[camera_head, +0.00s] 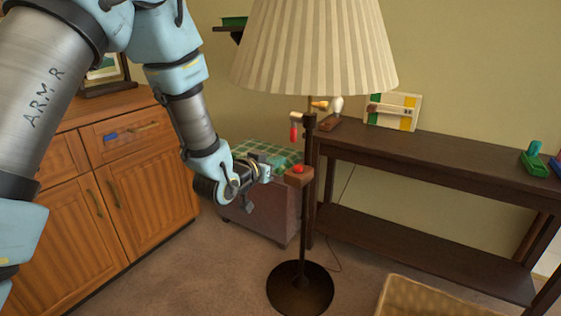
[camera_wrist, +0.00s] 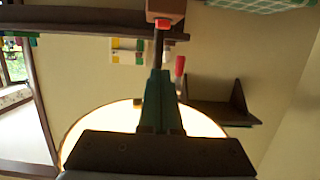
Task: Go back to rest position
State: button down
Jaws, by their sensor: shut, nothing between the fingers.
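My arm reaches in from the left in the head view. My gripper (camera_head: 277,168) is beside the lamp's pole, close to a small wooden block with a red button (camera_head: 298,172). I cannot tell whether they touch in the head view. In the wrist view my gripper (camera_wrist: 160,74) has its two dark fingers together, with nothing between them. There, the block with its red button (camera_wrist: 164,22) lies beyond the fingertips, with a gap showing.
A floor lamp (camera_head: 315,45) with a pleated shade and round base (camera_head: 300,290) stands close by my gripper. A wooden cabinet (camera_head: 130,190) is left, a dark console table (camera_head: 450,158) right. A chest (camera_head: 262,208) with a checked cloth stands behind. A wicker basket (camera_head: 430,298) is front right.

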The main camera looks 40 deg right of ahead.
dwell(0.4)
jog(key=w+a+n+t+y, duration=0.2)
jog(key=w+a+n+y, duration=0.15)
jog(key=w+a, duration=0.65)
jog(key=w+a+n+y, duration=0.2)
jog(key=w+a+y, duration=0.15)
jog(key=a, duration=0.75)
jog(key=w+a+n+y, duration=0.2)
jog(key=a+y, duration=0.2)
jog(key=a, duration=0.8)
jog(key=s+a+n+g+y, duration=0.25)
jog(key=s+a, duration=0.25)
jog(key=a, duration=0.5)
jog(key=s+a+n+g+y, duration=0.15)
jog(key=s+a+n, duration=0.35)
jog(key=a, duration=0.6)
notch_tip(320, 180, up, 21)
jog(key=s+m+p, duration=0.1)
jog(key=p, duration=2)
jog(key=shift+s, duration=0.25)
